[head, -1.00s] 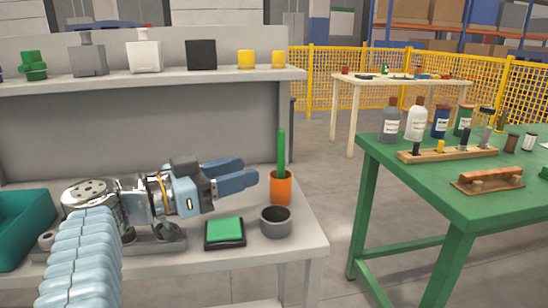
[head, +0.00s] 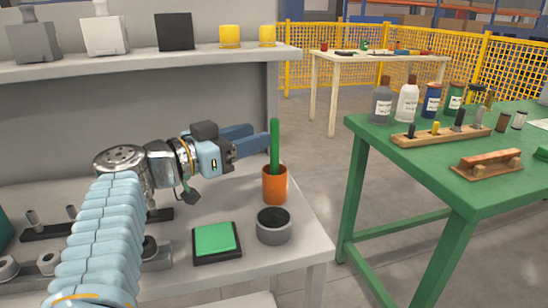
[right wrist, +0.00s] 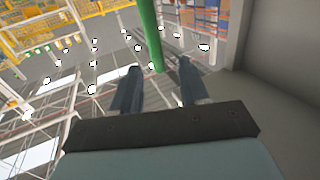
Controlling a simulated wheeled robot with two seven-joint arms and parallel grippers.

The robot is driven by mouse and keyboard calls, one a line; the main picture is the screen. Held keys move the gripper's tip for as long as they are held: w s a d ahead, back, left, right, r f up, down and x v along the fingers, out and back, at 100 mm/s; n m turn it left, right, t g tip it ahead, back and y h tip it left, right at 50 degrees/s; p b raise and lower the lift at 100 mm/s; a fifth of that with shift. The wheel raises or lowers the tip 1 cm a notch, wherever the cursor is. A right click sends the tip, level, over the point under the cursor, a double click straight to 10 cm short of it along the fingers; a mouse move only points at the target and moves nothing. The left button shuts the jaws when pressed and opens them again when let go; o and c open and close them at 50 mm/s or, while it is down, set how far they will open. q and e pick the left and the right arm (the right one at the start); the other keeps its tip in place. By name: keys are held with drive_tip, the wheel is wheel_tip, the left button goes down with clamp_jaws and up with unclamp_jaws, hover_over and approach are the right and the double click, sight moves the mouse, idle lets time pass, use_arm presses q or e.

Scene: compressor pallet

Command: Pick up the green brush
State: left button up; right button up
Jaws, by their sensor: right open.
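The green brush (head: 275,145) stands upright in an orange cup (head: 275,186) on the light workbench; its lower end is hidden inside the cup. Only its plain green shaft shows. My right gripper (head: 262,136) is open and empty, level with the upper shaft, its fingers pointing right with their tips just left of it. In the right wrist view, the brush (right wrist: 150,35) shows between and just beyond the two fingertips (right wrist: 160,67). I cannot tell whether a finger touches it. My left gripper is not in view.
A grey round pot (head: 274,226) and a green pad in a black tray (head: 215,241) sit in front of the cup. A shelf (head: 150,63) with blocks runs above at the back. A green table (head: 400,170) with bottles stands right, across a floor gap.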

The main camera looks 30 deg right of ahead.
sight(271, 131)
drive_tip(key=d, duration=0.6)
drive_tip(key=shift+w+r, duration=0.1)
drive_tip(key=shift+w, duration=0.15)
clamp_jaws()
